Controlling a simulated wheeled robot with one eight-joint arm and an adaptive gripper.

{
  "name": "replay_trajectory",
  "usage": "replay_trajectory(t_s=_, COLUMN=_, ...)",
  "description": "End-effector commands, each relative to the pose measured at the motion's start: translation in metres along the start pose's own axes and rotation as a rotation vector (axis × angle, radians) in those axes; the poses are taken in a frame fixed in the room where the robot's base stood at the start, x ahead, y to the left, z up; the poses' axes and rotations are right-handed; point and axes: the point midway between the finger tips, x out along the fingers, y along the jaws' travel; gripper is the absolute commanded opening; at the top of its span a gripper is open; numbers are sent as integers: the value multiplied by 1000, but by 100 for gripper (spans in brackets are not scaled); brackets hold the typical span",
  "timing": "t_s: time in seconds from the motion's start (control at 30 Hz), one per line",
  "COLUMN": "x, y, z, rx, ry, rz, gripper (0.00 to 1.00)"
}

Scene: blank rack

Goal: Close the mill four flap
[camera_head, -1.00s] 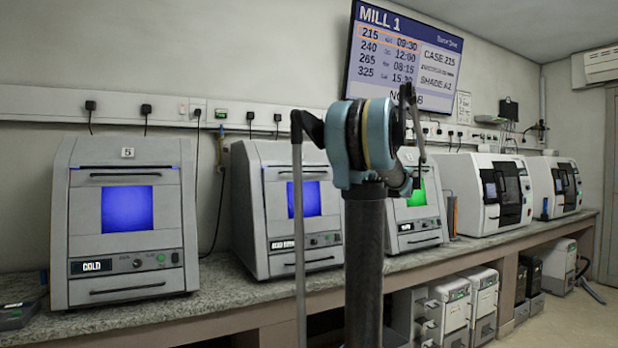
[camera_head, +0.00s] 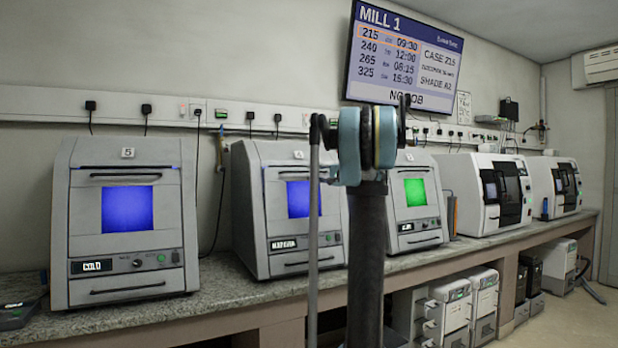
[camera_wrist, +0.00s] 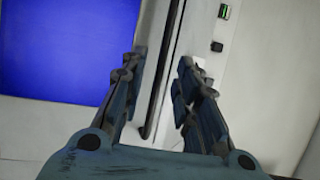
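Mill four (camera_head: 258,215) is the grey machine marked 4, second from the left on the counter. Its front has a blue window (camera_head: 298,199), a dark handle above it and a small display. My arm covers part of its right side in the head view. In the wrist view the blue window (camera_wrist: 65,50) fills the upper left, and a long dark handle (camera_wrist: 158,85) runs beside a pale edge between my fingers. My gripper (camera_wrist: 163,60) is open, with its fingers apart. I cannot tell whether it touches the handle, or how far the flap stands open.
Mill five (camera_head: 125,255) stands to the left and a mill with a green window (camera_head: 415,192) to the right on the stone counter (camera_head: 225,284). Two white machines (camera_head: 490,195) stand farther right. A wall screen (camera_head: 405,60) hangs above. Cables hang behind the mills.

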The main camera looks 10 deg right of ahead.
Motion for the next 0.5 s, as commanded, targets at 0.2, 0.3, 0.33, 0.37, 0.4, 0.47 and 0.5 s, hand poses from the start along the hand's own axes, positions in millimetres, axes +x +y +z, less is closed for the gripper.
replay_trajectory(t_s=0.2, x=26, y=0, z=0, rx=0, ry=0, rz=0, gripper=29)
replay_trajectory(t_s=0.3, x=31, y=0, z=0, rx=0, ry=0, rz=0, gripper=29)
replay_trajectory(t_s=0.33, x=32, y=0, z=0, rx=0, ry=0, rz=0, gripper=29)
replay_trajectory(t_s=0.37, x=33, y=0, z=0, rx=0, ry=0, rz=0, gripper=29)
replay_trajectory(t_s=0.4, x=34, y=0, z=0, rx=0, ry=0, rz=0, gripper=29)
replay_trajectory(t_s=0.47, x=34, y=0, z=0, rx=0, ry=0, rz=0, gripper=29)
replay_trajectory(t_s=0.5, x=34, y=0, z=0, rx=0, ry=0, rz=0, gripper=29)
